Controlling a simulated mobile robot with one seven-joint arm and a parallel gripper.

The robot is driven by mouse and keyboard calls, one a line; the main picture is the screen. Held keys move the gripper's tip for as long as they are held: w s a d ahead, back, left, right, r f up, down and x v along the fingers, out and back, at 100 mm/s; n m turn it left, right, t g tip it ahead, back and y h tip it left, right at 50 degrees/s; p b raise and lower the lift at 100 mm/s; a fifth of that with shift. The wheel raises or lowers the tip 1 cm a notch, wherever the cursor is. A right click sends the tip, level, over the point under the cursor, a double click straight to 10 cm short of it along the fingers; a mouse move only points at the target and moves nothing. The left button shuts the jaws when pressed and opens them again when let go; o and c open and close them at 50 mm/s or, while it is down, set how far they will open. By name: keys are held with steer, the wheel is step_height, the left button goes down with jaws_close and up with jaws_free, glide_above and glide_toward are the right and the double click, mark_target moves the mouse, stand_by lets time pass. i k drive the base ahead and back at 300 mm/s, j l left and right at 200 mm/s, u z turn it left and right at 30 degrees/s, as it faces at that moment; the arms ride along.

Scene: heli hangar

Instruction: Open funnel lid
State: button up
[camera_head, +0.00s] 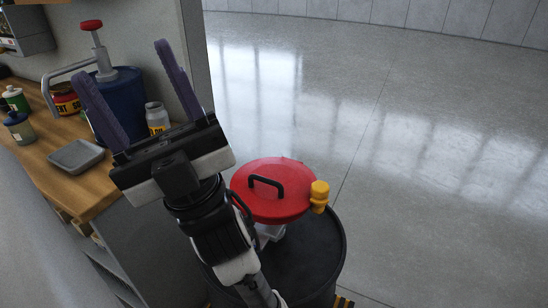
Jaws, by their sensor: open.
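The funnel's round red lid (285,203) is seen from above and looks shut, lying flat. It has a black handle (265,182) on top and a yellow part (319,195) at its right edge. It sits over a dark drum (318,252); the funnel body under it is mostly hidden. My gripper (120,72) is open and empty, with its two purple fingers spread apart. It is to the left of the lid and points up the picture, away from it. My arm covers part of the drum's left side.
A wooden workbench (42,158) on the left holds a grey tray (76,156), a blue container with a red-topped pump (126,88), a clear jar (156,118) and several small bottles and cans. The bench stands close to the drum. The grey floor (430,130) to the right is clear.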

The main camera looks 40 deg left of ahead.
mark_target(274, 176)
steer(key=l+u, duration=0.1)
steer(key=u, duration=1)
steer(key=i+l, duration=0.05)
